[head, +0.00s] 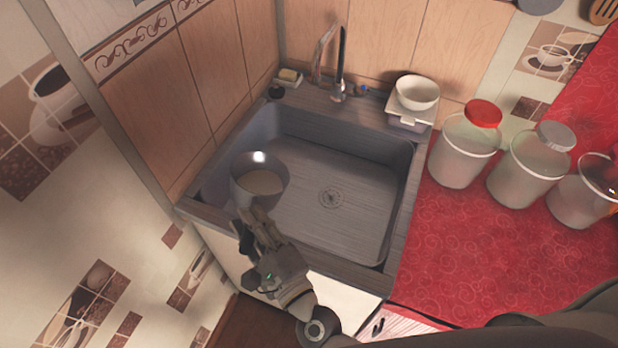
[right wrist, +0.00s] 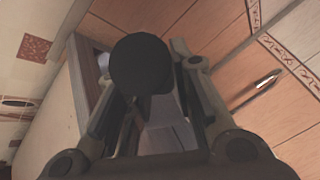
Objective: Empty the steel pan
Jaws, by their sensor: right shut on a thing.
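The steel pan (head: 243,167) is over the left front part of the sink, and it looks roughly level. A pale, flat-surfaced content (head: 260,183) shows inside it. My right gripper (head: 254,222) is at the sink's front edge, on the near side of the pan, and shut on it; the pan's handle is mostly hidden by the fingers. In the right wrist view, a dark round end (right wrist: 141,65), seemingly of the handle, sits between the fingers. I cannot tell whether the pan touches the sink bottom. My left gripper is not in view.
The sink (head: 300,155) is otherwise empty, with its drain (head: 331,197) clear. A faucet (head: 338,70), a soap dish (head: 289,77) and a white bowl (head: 417,92) stand behind. Several lidded jars (head: 464,150) stand on the red counter (head: 470,240) at right.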

